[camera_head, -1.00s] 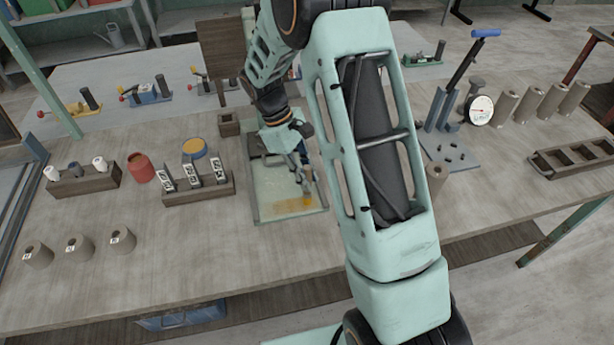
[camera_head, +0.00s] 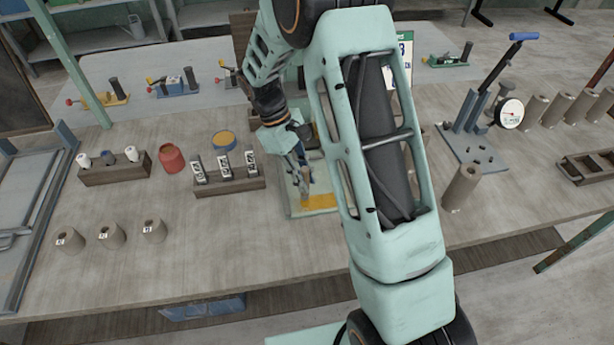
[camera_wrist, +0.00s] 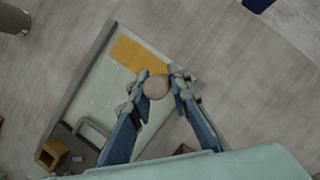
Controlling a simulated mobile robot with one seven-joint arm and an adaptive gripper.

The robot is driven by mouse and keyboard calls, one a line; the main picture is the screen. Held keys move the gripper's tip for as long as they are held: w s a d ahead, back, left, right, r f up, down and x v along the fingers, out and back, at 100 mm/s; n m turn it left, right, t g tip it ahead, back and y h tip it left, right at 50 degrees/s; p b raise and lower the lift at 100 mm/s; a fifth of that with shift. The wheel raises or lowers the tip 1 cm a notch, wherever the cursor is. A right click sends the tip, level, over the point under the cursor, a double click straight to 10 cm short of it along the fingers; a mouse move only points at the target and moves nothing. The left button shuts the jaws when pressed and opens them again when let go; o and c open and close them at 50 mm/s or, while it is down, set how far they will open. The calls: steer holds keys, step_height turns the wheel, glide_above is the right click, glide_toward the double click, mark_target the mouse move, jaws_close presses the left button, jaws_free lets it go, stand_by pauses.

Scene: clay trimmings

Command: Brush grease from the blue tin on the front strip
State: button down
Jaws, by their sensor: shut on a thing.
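The blue tin (camera_head: 223,147) stands open with yellow-orange contents, behind a dark wooden rack on the bench. A pale framed plate (camera_head: 297,207) lies under my gripper, with an orange strip (camera_head: 320,202) along its front edge; the strip also shows in the wrist view (camera_wrist: 140,53). My gripper (camera_head: 305,187) is over the plate near this strip. In the wrist view its fingers (camera_wrist: 158,88) are shut on a round beige-ended thing (camera_wrist: 156,88), seen end-on, probably the brush handle. Its bristles are hidden below, so I cannot tell whether they touch the strip.
A red pot (camera_head: 172,158) stands left of the blue tin. The wooden rack (camera_head: 230,186) holds several labelled pieces. Right of my arm are another cylinder (camera_head: 461,187) and a lever press (camera_head: 470,110).

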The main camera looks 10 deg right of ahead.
steer(key=shift+a, duration=0.45)
step_height(320, 180, up, 4)
steer(key=shift+a+f+p, duration=0.15)
steer(key=shift+p, duration=0.9)
steer(key=shift+r+p, duration=1.15)
steer(key=shift+r, duration=1.05)
